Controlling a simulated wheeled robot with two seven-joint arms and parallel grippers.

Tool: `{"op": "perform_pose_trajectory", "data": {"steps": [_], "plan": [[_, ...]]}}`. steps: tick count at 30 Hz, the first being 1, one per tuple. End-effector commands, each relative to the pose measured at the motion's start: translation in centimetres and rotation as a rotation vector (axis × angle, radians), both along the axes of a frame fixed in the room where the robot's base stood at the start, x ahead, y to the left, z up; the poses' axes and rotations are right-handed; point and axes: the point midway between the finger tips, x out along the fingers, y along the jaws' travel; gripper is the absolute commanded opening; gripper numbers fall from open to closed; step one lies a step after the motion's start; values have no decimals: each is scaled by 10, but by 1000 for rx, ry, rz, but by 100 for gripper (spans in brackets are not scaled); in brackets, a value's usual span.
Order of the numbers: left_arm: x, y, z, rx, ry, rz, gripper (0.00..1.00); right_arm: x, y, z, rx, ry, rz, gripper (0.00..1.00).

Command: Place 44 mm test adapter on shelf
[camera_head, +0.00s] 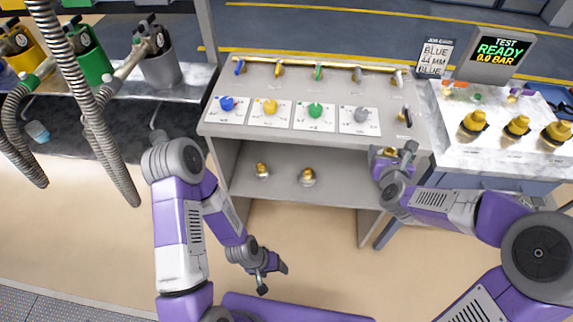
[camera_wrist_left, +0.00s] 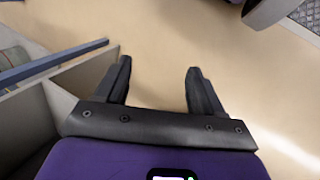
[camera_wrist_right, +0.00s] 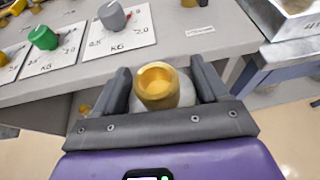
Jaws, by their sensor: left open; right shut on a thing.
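My right gripper (camera_head: 394,162) is shut on a test adapter with a brass top (camera_wrist_right: 158,88) and a pale, rounded lower part. The fingers sit on either side of it in the right wrist view. It is held upright at the right front of the bench, by the right end of the shelf (camera_head: 338,188). Its size marking cannot be read. Two other brass-topped adapters (camera_head: 262,170) (camera_head: 307,176) stand on the left and middle of that shelf. My left gripper (camera_head: 268,276) is open and empty, low over the floor; its spread fingers show in the left wrist view (camera_wrist_left: 160,88).
The bench top (camera_head: 215,128) above the shelf carries blue, yellow, green and grey knobs on cards. A right-hand counter (camera_head: 500,155) holds several brass fittings and a screen reading "TEST READY 0.0 BAR". A sign (camera_head: 434,58) reads "BLUE 44 MM BLUE". Hoses (camera_head: 90,100) hang at left.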

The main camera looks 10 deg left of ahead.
Motion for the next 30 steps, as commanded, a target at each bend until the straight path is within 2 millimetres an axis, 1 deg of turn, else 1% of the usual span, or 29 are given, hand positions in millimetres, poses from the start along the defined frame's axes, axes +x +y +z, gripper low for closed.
{"op": "perform_pose_trajectory", "data": {"steps": [1,3,6,8,10,12,20,28,29,30], "plan": [[0,0,-9,0,0,-1,76,0,-1,-9,0,0,-2,39],[0,0,-19,0,0,-1,87,0,-1,-19,0,0,-2,39],[0,0,-36,0,0,-1,100,0,0,-36,0,0,-1,39],[0,0,-46,0,1,-1,100,0,0,-46,0,0,0,39],[0,0,-39,0,2,-1,100,0,1,-43,0,6,1,39],[0,0,-37,0,0,0,100,1,3,-43,-1,9,5,39],[0,0,-37,0,0,0,100,1,4,-44,-2,11,7,39],[0,0,-37,0,0,0,100,1,0,-38,2,2,-1,39],[0,0,-37,0,0,0,100,1,2,-40,3,2,3,39],[0,0,-37,0,0,0,100,4,8,-50,4,6,15,39]]}}
